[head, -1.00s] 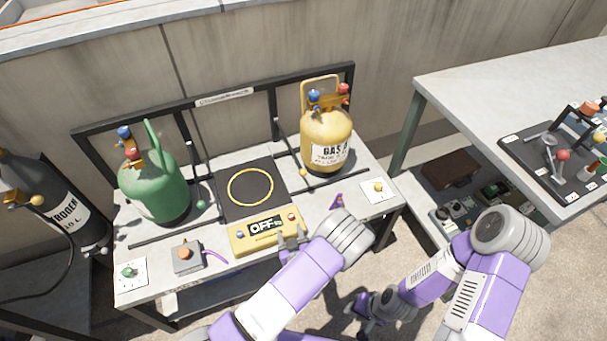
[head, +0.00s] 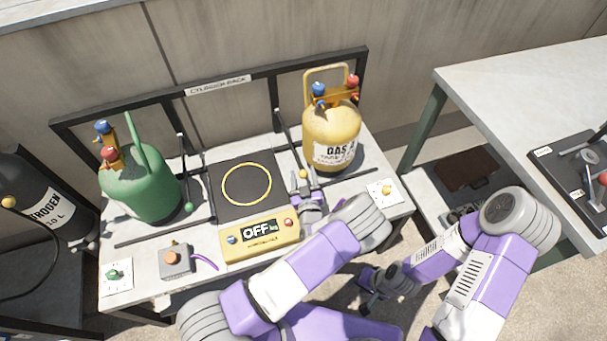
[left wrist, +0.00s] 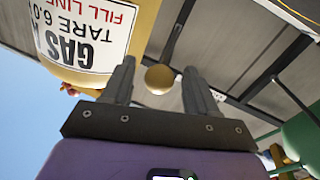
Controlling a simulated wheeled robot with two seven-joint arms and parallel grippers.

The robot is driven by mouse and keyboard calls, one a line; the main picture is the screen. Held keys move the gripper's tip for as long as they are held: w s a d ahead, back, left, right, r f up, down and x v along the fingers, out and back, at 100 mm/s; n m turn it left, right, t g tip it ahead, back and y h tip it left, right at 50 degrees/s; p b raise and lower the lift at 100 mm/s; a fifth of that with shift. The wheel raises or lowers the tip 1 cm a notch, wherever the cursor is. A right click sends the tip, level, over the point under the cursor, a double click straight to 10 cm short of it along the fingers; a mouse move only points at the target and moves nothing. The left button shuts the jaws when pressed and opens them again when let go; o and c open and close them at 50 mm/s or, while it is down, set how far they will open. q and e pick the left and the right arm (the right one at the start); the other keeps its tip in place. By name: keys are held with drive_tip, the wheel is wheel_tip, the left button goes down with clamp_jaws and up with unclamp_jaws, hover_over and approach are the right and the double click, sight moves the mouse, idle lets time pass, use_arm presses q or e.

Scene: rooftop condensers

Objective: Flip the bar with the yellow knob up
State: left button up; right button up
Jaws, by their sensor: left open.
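The bar's yellow knob (head: 303,174) sits at the front end of a thin dark bar, just left of the yellow gas cylinder. The bar lies low over the bench. In the left wrist view the yellow knob (left wrist: 159,78) shows between my finger ends, with the dark bar (left wrist: 178,35) running away from it. My left gripper (head: 304,184) is at the knob with its fingers open, one on each side; contact is not clear. My right gripper (head: 369,301) hangs low in front of the bench; its jaws are too small to read.
The yellow gas cylinder (head: 330,135) stands close to the right of the knob. A scale display (head: 260,236) reading OFF and a dark plate (head: 232,203) lie to the left. A green cylinder (head: 140,185) stands further left. A black frame (head: 140,106) runs behind.

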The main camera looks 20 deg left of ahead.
use_arm(q)
drive_tip(key=shift+w+a, duration=0.2)
drive_tip(key=shift+w, duration=0.35)
clamp_jaws()
